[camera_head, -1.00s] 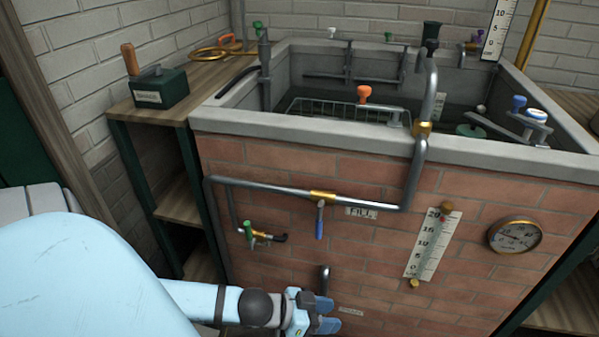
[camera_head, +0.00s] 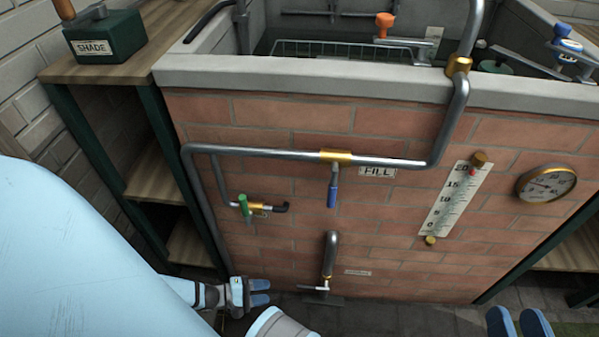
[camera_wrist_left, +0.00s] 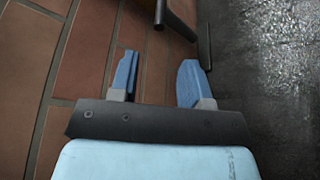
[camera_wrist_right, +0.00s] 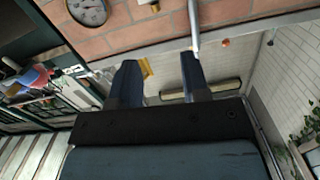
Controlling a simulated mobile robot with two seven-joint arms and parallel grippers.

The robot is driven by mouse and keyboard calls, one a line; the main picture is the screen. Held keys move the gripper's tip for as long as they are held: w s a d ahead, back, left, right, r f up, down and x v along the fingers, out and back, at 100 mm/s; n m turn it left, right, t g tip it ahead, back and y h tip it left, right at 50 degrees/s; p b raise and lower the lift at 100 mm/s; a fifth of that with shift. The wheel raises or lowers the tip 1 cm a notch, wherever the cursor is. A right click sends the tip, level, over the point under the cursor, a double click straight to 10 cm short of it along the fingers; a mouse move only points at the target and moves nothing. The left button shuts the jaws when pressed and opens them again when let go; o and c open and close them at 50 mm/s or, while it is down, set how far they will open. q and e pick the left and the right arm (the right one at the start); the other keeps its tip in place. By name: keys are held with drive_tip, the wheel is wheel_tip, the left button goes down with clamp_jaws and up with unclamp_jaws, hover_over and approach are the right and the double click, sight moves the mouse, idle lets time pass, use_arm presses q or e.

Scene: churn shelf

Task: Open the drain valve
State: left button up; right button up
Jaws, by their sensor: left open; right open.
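The drain pipe (camera_head: 330,255) is a grey bent pipe low on the brick front of the basin. A thin bar handle (camera_head: 313,289) crosses its lower end, near the floor. A small label (camera_head: 357,272), too small to read, is to its right. My left gripper (camera_head: 260,292) is open and empty, low by the bricks, a short gap left of the handle. In the left wrist view, a dark handle-like bar (camera_wrist_left: 204,32) lies beyond the open fingers (camera_wrist_left: 157,80), not between them. My right gripper (camera_head: 518,322) is open and empty at the lower right, away from the drain.
Above are the fill pipe with a blue lever (camera_head: 332,192) and a small green-handled tap (camera_head: 244,206). A scale (camera_head: 454,200) and a round gauge (camera_head: 546,184) are at right. A wooden shelf (camera_head: 155,180) stands left. Floor in front is open.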

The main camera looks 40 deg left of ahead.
sight(305, 286)
use_arm(q)
drive_tip(key=b+x, duration=0.4)
drive_tip(key=x, duration=0.8)
drive_tip(key=shift+w+d+f, duration=0.2)
drive_tip(key=shift+d+f, duration=0.05)
drive_tip(key=shift+d, duration=0.05)
drive_tip(key=shift+w+d+b, duration=0.25)
drive_tip(key=shift+w+b, duration=0.05)
drive_tip(key=shift+w, duration=0.05)
use_arm(e)
drive_tip(key=n, duration=0.1)
drive_tip(key=w+d+n+t, duration=0.1)
drive_tip(key=w+n, duration=0.1)
drive_tip(key=shift+d+r+y, duration=0.25)
drive_tip(key=shift+y, duration=0.15)
use_arm(q)
clamp_jaws()
use_arm(e)
drive_tip(key=shift+r, duration=0.15)
